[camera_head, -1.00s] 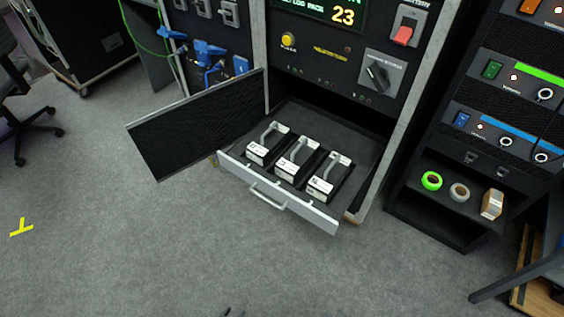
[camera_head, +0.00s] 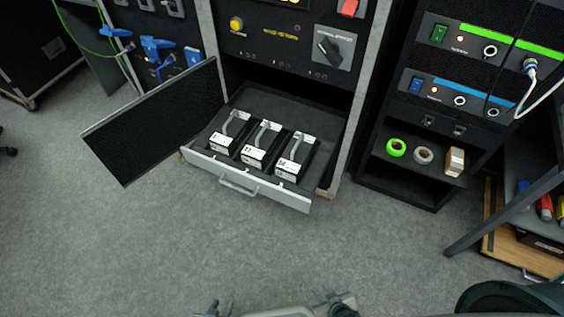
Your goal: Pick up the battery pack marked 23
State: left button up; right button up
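Three black battery packs with white labels and grey handles stand in a row in an open drawer: a left pack (camera_head: 228,133), a middle pack (camera_head: 260,145) and a right pack (camera_head: 294,157). Their label numbers are too small to read surely, so I cannot tell which is 23. My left gripper (camera_head: 218,308) is at the bottom edge, partly cut off, with its finger tips apart and nothing between them. My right gripper (camera_head: 336,302) is at the bottom edge to its right, cut off; its opening is unclear. Both are well short of the drawer and touch no pack.
The drawer front (camera_head: 246,182) has a bar handle. An open dark door panel (camera_head: 150,120) swings out left of the drawer. A rack shelf (camera_head: 408,170) on the right holds tape rolls and a small box. The grey floor before the drawer is clear.

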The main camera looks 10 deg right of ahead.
aim_at(258, 150)
jog(key=l+u, duration=0.1)
jog(key=u, duration=0.4)
jog(key=l+u, duration=0.3)
jog(key=l, duration=0.2)
jog(key=l+u, duration=0.35)
jog(key=l, duration=0.9)
jog(key=k+l+u, duration=0.15)
jog(key=l, duration=0.55)
jog(key=i, duration=0.05)
